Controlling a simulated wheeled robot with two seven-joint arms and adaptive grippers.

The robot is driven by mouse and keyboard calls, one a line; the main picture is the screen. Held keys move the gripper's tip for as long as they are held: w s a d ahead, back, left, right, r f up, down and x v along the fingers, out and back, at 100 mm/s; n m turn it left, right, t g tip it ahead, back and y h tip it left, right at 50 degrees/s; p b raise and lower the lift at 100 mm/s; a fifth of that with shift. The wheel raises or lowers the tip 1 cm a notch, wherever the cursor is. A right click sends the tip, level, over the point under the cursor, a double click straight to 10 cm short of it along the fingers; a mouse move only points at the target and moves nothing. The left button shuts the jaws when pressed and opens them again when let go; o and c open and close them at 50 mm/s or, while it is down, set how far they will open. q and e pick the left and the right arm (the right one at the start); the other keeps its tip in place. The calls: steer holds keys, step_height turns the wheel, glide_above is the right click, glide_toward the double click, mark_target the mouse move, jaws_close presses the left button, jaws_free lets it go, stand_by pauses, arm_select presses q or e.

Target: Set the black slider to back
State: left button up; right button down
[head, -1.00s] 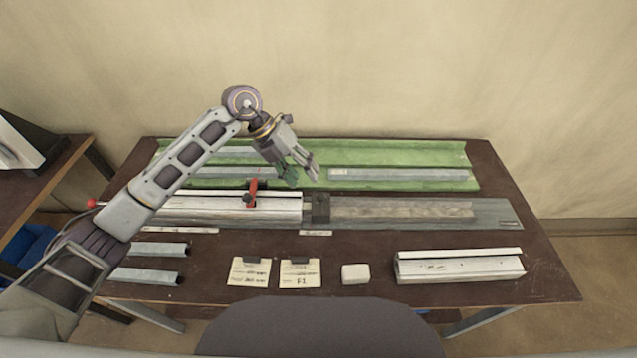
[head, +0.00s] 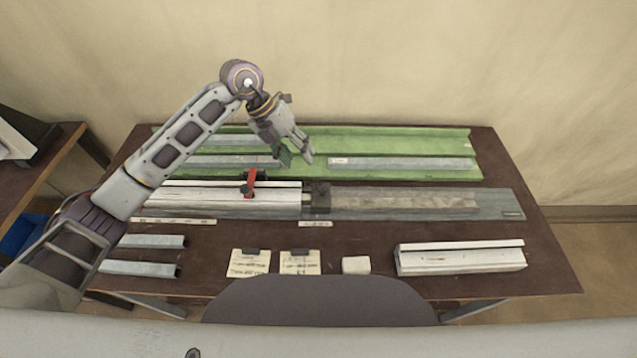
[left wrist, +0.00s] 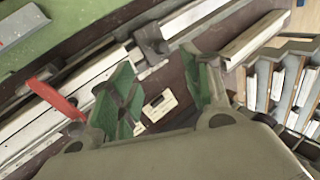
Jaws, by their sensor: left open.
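A dark block (head: 317,197), which looks like the black slider, sits on the grey rail (head: 425,203) at the right end of a pale profile (head: 225,195). The dark block also shows in the left wrist view (left wrist: 151,43). My left gripper (head: 296,154) is open and empty, with green finger pads. In the head view it hangs over the green tray, behind and slightly left of the block, apart from it. In the left wrist view the gripper (left wrist: 163,85) shows its two fingers spread. My right gripper is not in view.
A red-handled clamp (head: 250,181) stands on the pale profile. The green tray (head: 400,142) behind holds grey profiles. In front lie two cards (head: 248,263), a pale small block (head: 356,265), a white profile (head: 460,258) and two grey tubes (head: 145,241).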

mark_target(319, 184)
arm_select(q)
steer(key=p+x, duration=0.2)
steer(key=x, duration=1.1)
steer(key=shift+s, duration=0.1)
jaws_close()
